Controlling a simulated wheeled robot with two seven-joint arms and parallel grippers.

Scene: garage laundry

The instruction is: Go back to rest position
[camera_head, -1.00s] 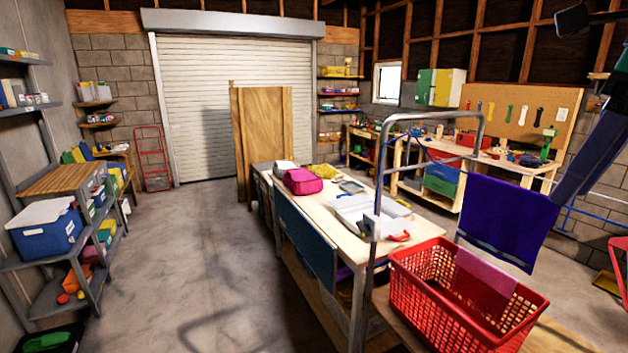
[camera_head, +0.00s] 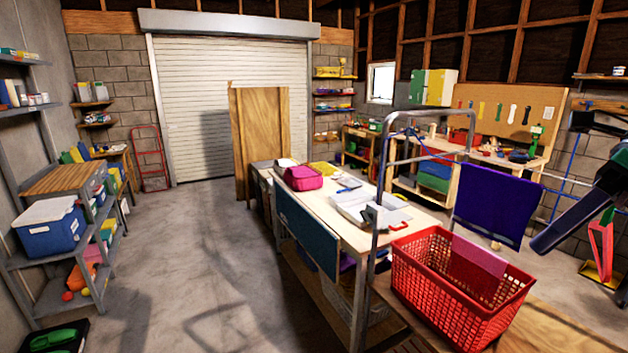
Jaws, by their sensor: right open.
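The purple cloth hangs to the right of a grey metal frame. A red basket (camera_head: 455,292) stands below and left of my arm, with a pink cloth (camera_head: 480,254) hanging over its rim. My left gripper is not in view.
A worktable (camera_head: 334,212) with a pink bag (camera_head: 303,177) and a white tray stands in the middle. Shelves (camera_head: 70,267) line the left wall. A pegboard bench (camera_head: 505,170) is at the back right.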

